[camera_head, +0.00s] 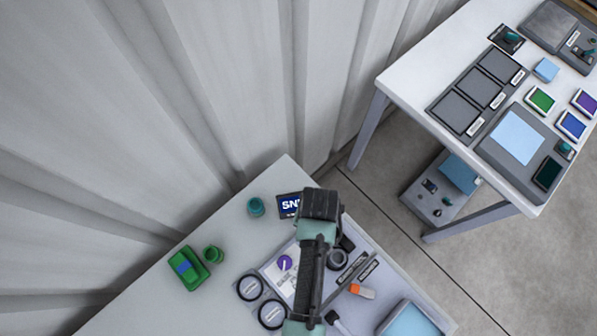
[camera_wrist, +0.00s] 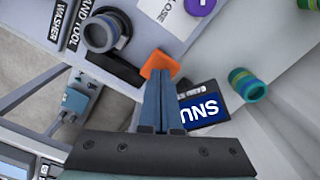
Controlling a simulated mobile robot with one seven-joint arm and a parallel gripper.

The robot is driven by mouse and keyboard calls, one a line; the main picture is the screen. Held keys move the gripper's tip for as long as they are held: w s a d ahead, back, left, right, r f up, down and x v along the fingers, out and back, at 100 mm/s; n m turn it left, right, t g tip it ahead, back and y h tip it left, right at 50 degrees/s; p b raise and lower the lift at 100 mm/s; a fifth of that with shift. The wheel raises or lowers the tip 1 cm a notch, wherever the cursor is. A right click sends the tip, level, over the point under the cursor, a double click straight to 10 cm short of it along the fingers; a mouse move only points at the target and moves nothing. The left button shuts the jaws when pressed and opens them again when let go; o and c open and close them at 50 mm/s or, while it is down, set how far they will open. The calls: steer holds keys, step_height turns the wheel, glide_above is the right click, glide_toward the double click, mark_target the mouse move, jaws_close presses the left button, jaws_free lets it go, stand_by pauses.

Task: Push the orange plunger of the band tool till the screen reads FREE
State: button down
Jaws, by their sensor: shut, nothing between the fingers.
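The orange plunger (camera_wrist: 160,65) shows at the tips of my gripper (camera_wrist: 159,76) in the wrist view. The gripper's fingers are shut together and overlap the plunger's near edge; I cannot tell whether they touch it. A dark bar (camera_wrist: 115,69), perhaps part of the band tool, lies just left of the plunger. The screen (camera_wrist: 198,108) is right of the fingers and appears upside down, with SNU legible. In the head view the screen (camera_head: 288,205) shows SN, the rest covered by my arm. The fingertips and plunger are hidden there.
A dark ring-shaped part (camera_wrist: 103,33) and a purple knob (camera_wrist: 200,4) are close to the plunger. A teal jar (camera_head: 256,206) stands left of the screen. A green box (camera_head: 188,268) and several round parts are also on the table. A second table (camera_head: 400,80) stands at right.

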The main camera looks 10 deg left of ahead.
steer(key=shift+f+b, duration=0.9)
steer(key=shift+f, duration=0.55)
steer(key=shift+r, duration=0.2)
step_height(320, 180, up, 4)
steer(key=p, duration=0.4)
steer(key=shift+p, duration=0.3)
steer(key=shift+f, duration=0.25)
